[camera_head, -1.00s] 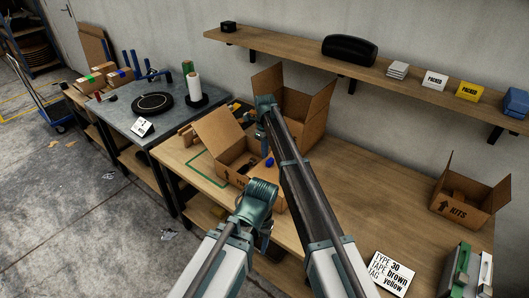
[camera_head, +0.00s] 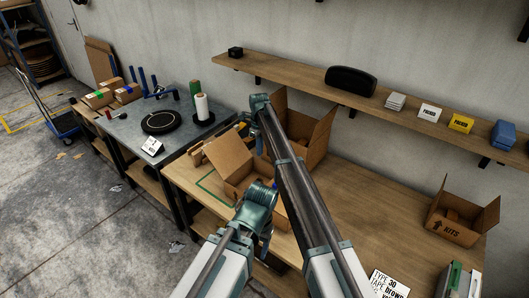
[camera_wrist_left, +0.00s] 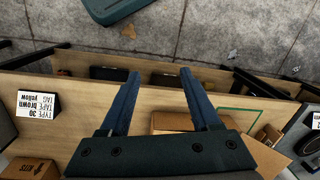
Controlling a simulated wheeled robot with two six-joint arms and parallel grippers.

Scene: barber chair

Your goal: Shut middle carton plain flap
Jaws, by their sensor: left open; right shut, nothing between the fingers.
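An open brown carton (camera_head: 234,185) stands on the wooden bench, with a raised plain flap (camera_head: 228,157) on its left. My arms hide part of it. A second open carton (camera_head: 310,130) with raised flaps stands behind it. A third, marked KITS (camera_head: 457,229), is at the right. Which is the middle carton is not certain. My right gripper (camera_head: 260,147) is shut and empty, above the far side of the first carton, right of its raised flap. My left gripper (camera_head: 267,246) is at the bench's front; in the left wrist view it is open and empty (camera_wrist_left: 160,75).
A sign (camera_head: 388,286) stands at the bench's front right. A wall shelf (camera_head: 300,78) runs behind. A grey table (camera_head: 130,124) with a black disc (camera_head: 161,122) adjoins at left. The bench between the first carton and KITS is mostly clear.

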